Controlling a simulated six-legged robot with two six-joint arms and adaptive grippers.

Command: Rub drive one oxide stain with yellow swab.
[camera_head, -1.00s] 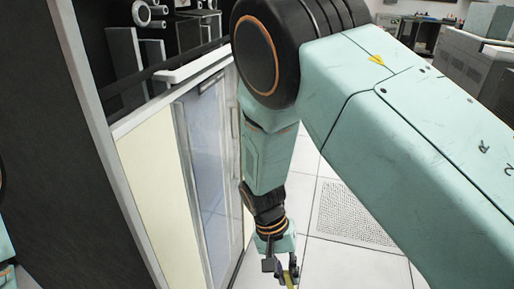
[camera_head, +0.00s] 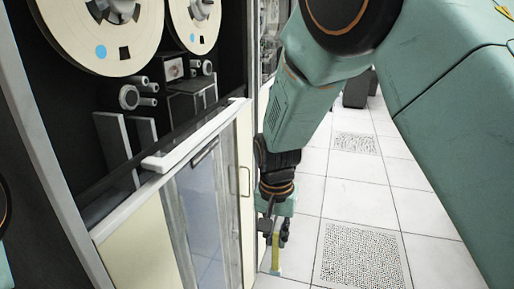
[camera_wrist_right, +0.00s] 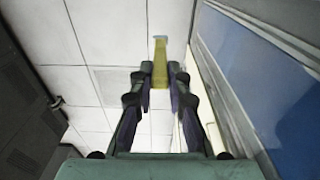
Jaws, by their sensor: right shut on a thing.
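My right gripper (camera_head: 274,236) hangs low in front of the tape drive cabinet (camera_head: 142,247), beside its right edge in the head view. It is shut on the yellow swab (camera_head: 275,252), which points downward with a pale tip. In the right wrist view the yellow swab (camera_wrist_right: 160,72) sits between the two dark fingers (camera_wrist_right: 160,88) and reaches away from them toward the floor. The swab touches nothing else that I can see. The drive has two cream reels (camera_head: 105,35) with blue dots. I cannot make out an oxide stain. My left gripper is not in view.
The cabinet has a glass door (camera_head: 205,215) and a white ledge (camera_head: 195,138) under the dark tape-path area with metal rollers (camera_head: 130,97). White floor tiles (camera_head: 345,200) with perforated panels (camera_head: 362,258) lie open to the right.

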